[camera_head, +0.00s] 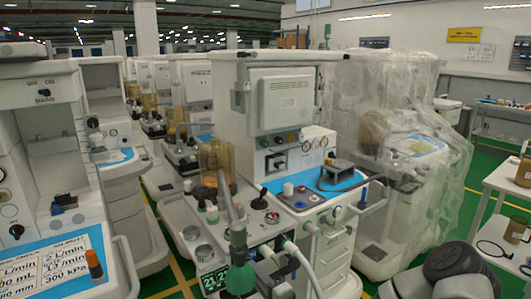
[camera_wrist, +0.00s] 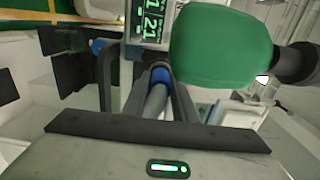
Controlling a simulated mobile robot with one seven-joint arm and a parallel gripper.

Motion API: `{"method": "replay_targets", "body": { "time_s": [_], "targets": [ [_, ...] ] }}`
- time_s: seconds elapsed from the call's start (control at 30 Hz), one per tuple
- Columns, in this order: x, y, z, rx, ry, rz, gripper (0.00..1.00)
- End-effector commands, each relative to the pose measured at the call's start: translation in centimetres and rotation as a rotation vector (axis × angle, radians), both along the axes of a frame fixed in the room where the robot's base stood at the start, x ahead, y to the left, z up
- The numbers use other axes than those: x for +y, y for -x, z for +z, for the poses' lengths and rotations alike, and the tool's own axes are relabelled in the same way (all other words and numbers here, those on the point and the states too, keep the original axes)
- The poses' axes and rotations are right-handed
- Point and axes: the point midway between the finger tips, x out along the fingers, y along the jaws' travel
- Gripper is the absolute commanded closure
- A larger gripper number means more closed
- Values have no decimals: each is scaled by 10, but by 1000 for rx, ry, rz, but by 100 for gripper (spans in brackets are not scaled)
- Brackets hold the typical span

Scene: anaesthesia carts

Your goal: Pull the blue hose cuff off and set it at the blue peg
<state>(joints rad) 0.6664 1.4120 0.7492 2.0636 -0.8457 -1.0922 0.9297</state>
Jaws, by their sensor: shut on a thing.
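The blue hose cuff (camera_wrist: 160,76) shows in the wrist view as a blue ring at the end of a grey tube. My gripper (camera_wrist: 159,82) is shut on it, with one dark finger on each side. The cuff's far end lies close under the screen, and I cannot tell whether it is still seated on a port. A small blue round part (camera_wrist: 97,46) shows to the left, partly hidden by dark parts. In the head view a blue upright piece (camera_head: 363,194) stands at the cart's right edge; I cannot tell whether it is the blue peg.
A green breathing bag (camera_wrist: 220,45) hangs close beside my gripper; it also shows in the head view (camera_head: 239,267). A lit screen (camera_wrist: 152,20) is just beyond. A pale hose (camera_head: 304,262) hangs from the cart front. A plastic-draped cart (camera_head: 400,140) stands to the right.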

Motion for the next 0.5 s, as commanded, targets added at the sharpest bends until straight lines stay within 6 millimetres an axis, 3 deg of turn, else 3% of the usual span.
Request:
{"method": "replay_targets", "body": {
  "time_s": [0.5],
  "targets": [
    [-12, 17, 0, 0, 0, -1, 100]
  ]
}}
